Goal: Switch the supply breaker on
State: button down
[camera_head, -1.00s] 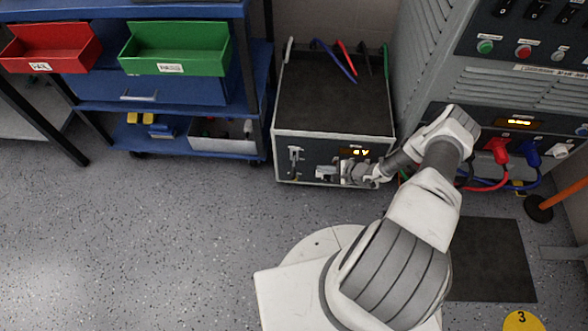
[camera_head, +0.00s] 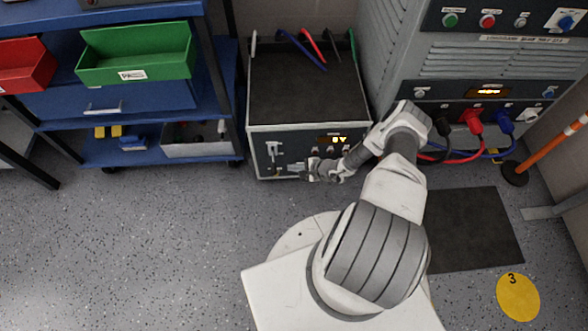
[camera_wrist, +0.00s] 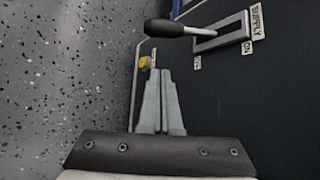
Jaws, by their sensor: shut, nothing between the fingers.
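The supply breaker is a lever (camera_wrist: 168,27) with a black knob and a pale metal shaft. It comes out of a light slotted plate (camera_wrist: 222,31) marked SUPPLY, ON and OFF. The breaker (camera_head: 272,150) also shows at the left of the low cabinet's front in the head view. My gripper (camera_wrist: 160,72) is shut and empty, close to the cabinet front. In the wrist view its fingertips lie below the knob, with a visible gap. In the head view my gripper (camera_head: 290,168) is just right of and below the breaker.
The low cabinet (camera_head: 305,90) has a dark top with coloured leads and a lit display. A grey cabinet (camera_head: 465,65) with plugged red, blue and black cables stands right. A blue cart (camera_head: 222,105) stands left. A small yellow part (camera_wrist: 144,62) is near my fingertips. Floor in front is clear.

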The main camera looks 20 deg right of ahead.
jog(key=b+x, duration=0.4)
jog(key=x, duration=0.3)
jog(key=shift+s+a+r+p, duration=0.2)
jog(key=shift+s+r+p, duration=0.15)
jog(key=shift+r, duration=0.25)
jog(key=shift+s+a+r+p, duration=0.25)
jog(key=shift+s+r+p, duration=0.1)
jog(key=shift+r, duration=0.25)
jog(key=shift+s+a+r+p, duration=0.2)
jog(key=shift+s+r+p, duration=0.15)
jog(key=shift+r, duration=0.2)
